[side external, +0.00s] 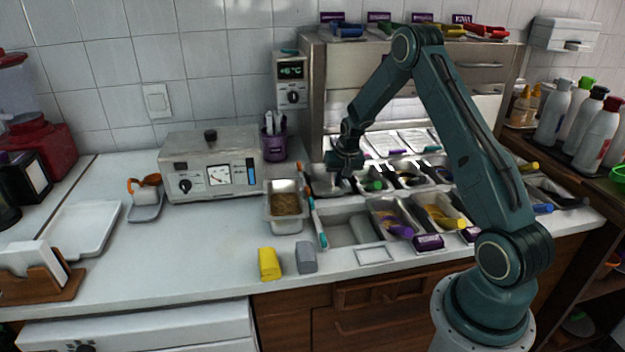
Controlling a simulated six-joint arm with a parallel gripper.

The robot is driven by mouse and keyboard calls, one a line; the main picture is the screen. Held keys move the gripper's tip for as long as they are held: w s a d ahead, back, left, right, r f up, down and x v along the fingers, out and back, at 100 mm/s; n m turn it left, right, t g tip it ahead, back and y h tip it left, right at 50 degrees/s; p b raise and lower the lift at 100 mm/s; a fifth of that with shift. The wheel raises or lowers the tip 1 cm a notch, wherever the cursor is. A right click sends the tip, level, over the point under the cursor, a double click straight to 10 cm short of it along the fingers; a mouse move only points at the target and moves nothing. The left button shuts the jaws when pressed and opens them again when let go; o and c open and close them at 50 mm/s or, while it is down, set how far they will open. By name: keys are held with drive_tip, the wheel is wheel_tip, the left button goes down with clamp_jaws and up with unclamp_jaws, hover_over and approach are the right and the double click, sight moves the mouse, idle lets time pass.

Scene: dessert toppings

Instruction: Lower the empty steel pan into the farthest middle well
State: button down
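My gripper (345,168) points down over the left end of the back row of the topping station. Its fingers are small and dark here, so I cannot tell whether they are open or shut. A light steel pan or well (322,186) shows just below and left of it. I cannot tell whether this is the empty pan, or whether it is held or seated. The rest of the back row holds dark pans with coloured-handled scoops (408,180). An open, empty-looking well (343,230) lies in the front row, left of two filled pans.
A steel pan of brown crumbs (285,204) stands left of the station, beside a teal-handled tool (317,218). A yellow block (269,264) and a grey block (306,257) sit near the front edge. A steel warmer (211,163) stands behind. The left counter has free room.

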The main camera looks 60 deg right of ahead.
drive_tip(key=shift+f, duration=0.75)
idle(0.8)
drive_tip(key=c, duration=1.6)
unclamp_jaws()
drive_tip(key=shift+o, duration=0.5)
drive_tip(key=o, duration=0.3)
drive_tip(key=shift+r, duration=0.15)
drive_tip(key=shift+r, duration=3.85)
